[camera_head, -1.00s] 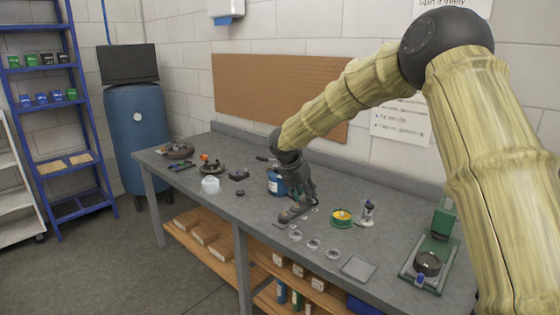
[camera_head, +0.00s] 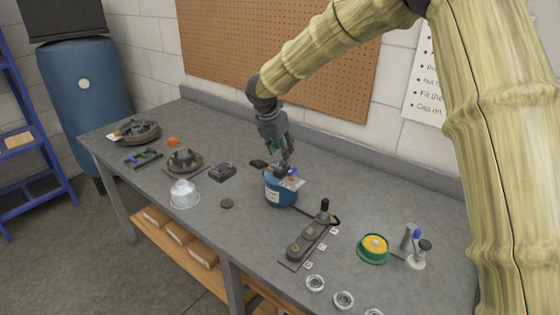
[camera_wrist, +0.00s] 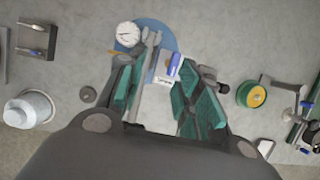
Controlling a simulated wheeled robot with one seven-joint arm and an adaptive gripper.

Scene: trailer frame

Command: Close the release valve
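A round blue canister (camera_head: 279,194) stands on the workbench with a pale label on its side. On its top are a small blue lever-like part (camera_wrist: 174,65), a white tag (camera_wrist: 163,80) and a round white dial (camera_wrist: 128,34). I cannot tell whether the valve is open or shut. My gripper (camera_head: 286,163) points down just above the canister's top. In the wrist view my gripper (camera_wrist: 160,82) has its two green-padded fingers apart, with the blue part and tag near the tips between them. Contact is not clear, and the fingers hide part of the top.
A dark block with knobs and a black-handled lever (camera_head: 310,240) stands right of the canister. A green and yellow round piece (camera_head: 374,248) is farther right. A white-grey pot (camera_head: 184,193) and a small dark disc (camera_head: 227,203) stand left. A pegboard wall (camera_head: 270,60) rises behind.

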